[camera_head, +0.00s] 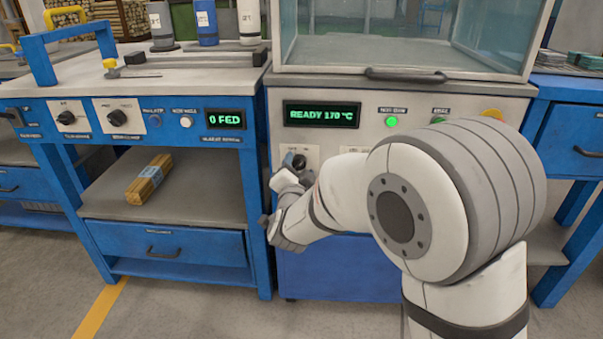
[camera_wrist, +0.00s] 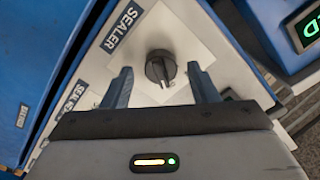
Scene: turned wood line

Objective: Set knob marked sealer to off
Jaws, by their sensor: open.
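The sealer knob (camera_wrist: 160,68) is a round dark dial on a pale plate, beside a label reading SEALER (camera_wrist: 122,27). In the head view the dark knob (camera_head: 299,161) shows on the front panel, just above my wrist. My gripper (camera_wrist: 159,70) is open, with one finger on each side of the knob and a visible gap to each. Nothing is held. In the head view my wrist and arm cover part of the panel. The knob's position markings are too small or hidden to read.
The sealer machine's display (camera_head: 321,114) reads READY 170 °C, and a green light (camera_head: 391,121) glows beside it. A glass-sided chamber with a dark handle (camera_head: 405,75) sits above. At left, a blue bench carries other knobs (camera_head: 67,117) and a wood bundle (camera_head: 149,179) on its shelf.

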